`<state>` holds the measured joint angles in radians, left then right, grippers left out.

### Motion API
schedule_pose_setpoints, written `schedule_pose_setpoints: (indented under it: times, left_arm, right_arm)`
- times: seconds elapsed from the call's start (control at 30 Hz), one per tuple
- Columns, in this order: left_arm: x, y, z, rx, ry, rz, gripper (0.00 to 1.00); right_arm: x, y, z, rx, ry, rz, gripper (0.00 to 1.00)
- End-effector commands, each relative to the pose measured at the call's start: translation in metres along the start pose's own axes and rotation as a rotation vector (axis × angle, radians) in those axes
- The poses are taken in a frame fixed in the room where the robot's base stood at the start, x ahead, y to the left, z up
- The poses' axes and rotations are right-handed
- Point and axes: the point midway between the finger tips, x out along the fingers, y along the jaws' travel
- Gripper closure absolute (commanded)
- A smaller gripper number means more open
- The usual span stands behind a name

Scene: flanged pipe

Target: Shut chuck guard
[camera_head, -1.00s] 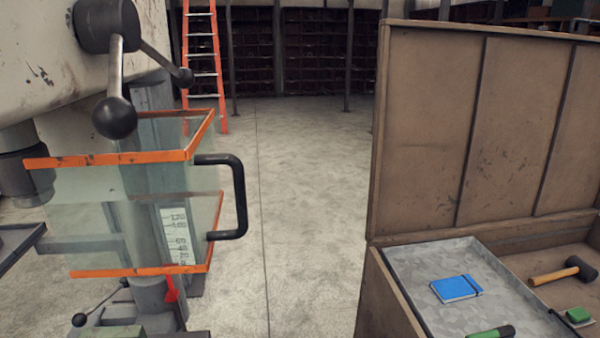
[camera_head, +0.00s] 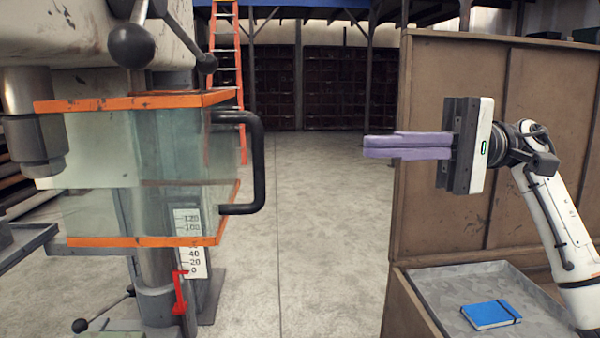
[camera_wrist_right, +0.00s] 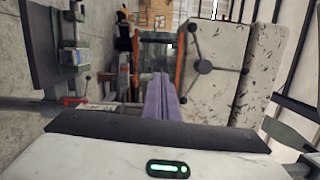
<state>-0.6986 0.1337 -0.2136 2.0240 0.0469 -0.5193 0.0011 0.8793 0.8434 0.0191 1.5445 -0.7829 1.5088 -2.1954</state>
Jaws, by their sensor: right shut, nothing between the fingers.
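The chuck guard (camera_head: 100,212) is a clear box with orange top and bottom rims, hanging at the drill press on the left in the head view. Its black handle (camera_head: 258,165) sticks out to the right. In the right wrist view the guard (camera_wrist_right: 158,52) shows beyond the fingers, with orange edges. My right gripper (camera_head: 368,146) has purple fingers pressed together and empty. It points left at about handle height, apart from the handle in the picture. It also shows in the right wrist view (camera_wrist_right: 160,78). My left gripper is not in view.
The drill press chuck (camera_head: 32,130) is at far left, with a black-knobbed feed lever (camera_head: 132,45) above the guard. A brown chest (camera_head: 450,225) stands at right, with a blue notebook (camera_head: 490,314) in its grey tray (camera_head: 445,297). Bare floor lies between press and chest.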

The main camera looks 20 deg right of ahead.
Motion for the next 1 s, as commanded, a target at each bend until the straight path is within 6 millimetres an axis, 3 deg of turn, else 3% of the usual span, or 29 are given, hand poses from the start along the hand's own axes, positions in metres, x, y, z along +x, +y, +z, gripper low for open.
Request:
schedule_pose_setpoints:
  times: [0.1,0.23,0.63,1.0]
  left_arm:
    - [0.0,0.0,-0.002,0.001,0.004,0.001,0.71]
    - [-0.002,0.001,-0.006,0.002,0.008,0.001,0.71]
    - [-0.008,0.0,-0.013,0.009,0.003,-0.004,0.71]
    - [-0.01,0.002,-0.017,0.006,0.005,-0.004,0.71]
  right_arm:
    - [-0.002,-0.002,0.005,-0.071,0.003,0.038,1.0]
    - [0.014,-0.001,0.005,-0.077,0.0,0.043,1.0]
    - [0.097,0.0,0.006,-0.073,-0.002,0.038,1.0]
    - [0.123,0.005,0.032,-0.071,0.001,0.038,1.0]
